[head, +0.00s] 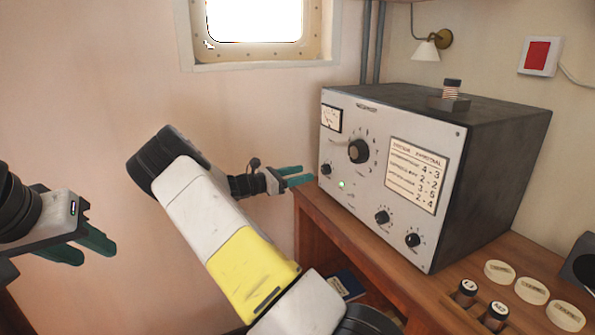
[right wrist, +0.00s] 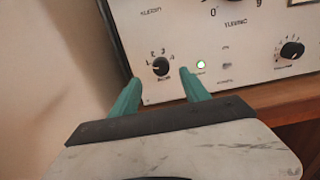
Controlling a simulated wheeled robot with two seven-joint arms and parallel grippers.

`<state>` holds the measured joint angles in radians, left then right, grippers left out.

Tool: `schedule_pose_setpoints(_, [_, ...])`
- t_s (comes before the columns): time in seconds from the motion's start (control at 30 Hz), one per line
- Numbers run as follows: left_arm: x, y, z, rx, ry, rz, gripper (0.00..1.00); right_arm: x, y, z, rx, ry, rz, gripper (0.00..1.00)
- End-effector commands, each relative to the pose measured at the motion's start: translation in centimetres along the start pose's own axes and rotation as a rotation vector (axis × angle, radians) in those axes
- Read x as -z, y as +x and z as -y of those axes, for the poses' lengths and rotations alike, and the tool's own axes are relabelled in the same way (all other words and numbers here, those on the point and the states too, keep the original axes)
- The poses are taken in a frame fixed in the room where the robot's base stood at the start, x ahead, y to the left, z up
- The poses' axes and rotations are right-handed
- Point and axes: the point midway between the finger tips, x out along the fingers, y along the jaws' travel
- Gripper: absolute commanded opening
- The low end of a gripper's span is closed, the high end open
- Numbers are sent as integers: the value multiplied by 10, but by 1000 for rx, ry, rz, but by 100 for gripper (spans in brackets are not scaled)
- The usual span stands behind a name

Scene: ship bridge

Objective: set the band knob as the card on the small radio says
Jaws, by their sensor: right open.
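A grey radio (head: 372,160) with a dark case stands on the wooden desk. Its front carries a printed card (head: 416,175) with rows that seem to read 4-3, 2-2, 3-5 and 2-4; the row names are too small to read. A small black knob (head: 325,169) sits at the front's lower left. In the right wrist view this knob (right wrist: 160,66) has numbers around it and a blurred label below. My right gripper (head: 298,176) is open, its teal fingertips (right wrist: 160,78) just short of the knob, on either side of it. My left gripper (head: 93,254) is open and empty at far left.
A larger dial (head: 358,151), two more knobs (head: 382,217) (head: 413,240) and a lit green lamp (head: 341,184) share the front. Dark cylinders (head: 466,292) and pale round lids (head: 532,290) lie on the desk (head: 460,270) at right. A dark object (head: 582,264) is cut off at the right edge.

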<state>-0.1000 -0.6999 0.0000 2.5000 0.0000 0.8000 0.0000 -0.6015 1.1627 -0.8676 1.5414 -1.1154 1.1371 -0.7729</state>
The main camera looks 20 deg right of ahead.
Motion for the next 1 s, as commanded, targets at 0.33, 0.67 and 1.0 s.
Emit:
schedule_pose_setpoints(0.33, [0, 0, 0, 0, 0, 0, 36, 0, 54, 1, 4, -1, 0, 54])
schedule_pose_setpoints(0.67, [0, 0, 0, 0, 0, 0, 36, 0, 74, 1, 2, 0, -1, 54])
schedule_pose_setpoints(1.0, [0, 0, 0, 0, 0, 0, 36, 1, 74, 1, 2, 0, -2, 21])
